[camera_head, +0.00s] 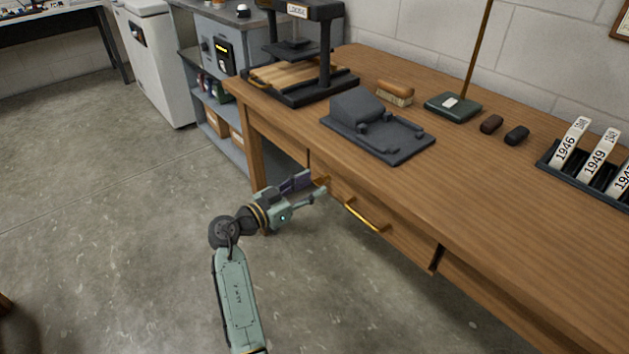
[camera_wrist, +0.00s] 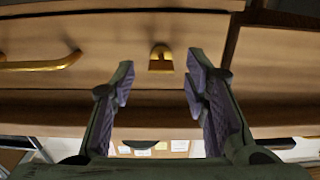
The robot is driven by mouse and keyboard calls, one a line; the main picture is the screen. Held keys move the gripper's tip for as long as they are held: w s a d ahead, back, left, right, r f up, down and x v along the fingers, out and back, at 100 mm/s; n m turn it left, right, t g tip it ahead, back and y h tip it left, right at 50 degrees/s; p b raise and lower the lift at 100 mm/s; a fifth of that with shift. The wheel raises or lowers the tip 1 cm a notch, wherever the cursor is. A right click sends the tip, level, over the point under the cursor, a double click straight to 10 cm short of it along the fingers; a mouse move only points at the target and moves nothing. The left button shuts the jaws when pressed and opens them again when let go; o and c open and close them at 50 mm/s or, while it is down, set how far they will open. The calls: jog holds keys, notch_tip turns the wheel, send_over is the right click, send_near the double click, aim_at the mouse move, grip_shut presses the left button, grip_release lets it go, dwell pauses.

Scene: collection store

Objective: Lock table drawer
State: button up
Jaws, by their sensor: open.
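The wooden table (camera_head: 480,185) has a drawer front (camera_head: 405,243) with a long brass handle (camera_head: 366,216). A small brass lock piece (camera_head: 321,181) sits on the drawer front, left of the handle. In the wrist view, the lock piece (camera_wrist: 160,60) shows ahead between my fingertips, and the handle (camera_wrist: 40,64) is to its left. My gripper (camera_head: 314,186) is open in front of the lock piece, its fingers pointing at the drawer front. It holds nothing. I cannot tell whether the fingertips touch the lock piece, or whether the drawer is fully closed.
On the tabletop are a black press (camera_head: 300,85), a dark grey device (camera_head: 375,128), a brush (camera_head: 395,93), a green-based stand (camera_head: 452,105) and a rack of numbered tags (camera_head: 595,170). A grey shelf unit (camera_head: 215,75) stands left of the table. The floor in front is clear.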

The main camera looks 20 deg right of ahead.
jog(key=shift+x, duration=1)
jog(key=shift+a, duration=0.1)
jog(key=c, duration=1)
jog(key=shift+w+r, duration=0.1)
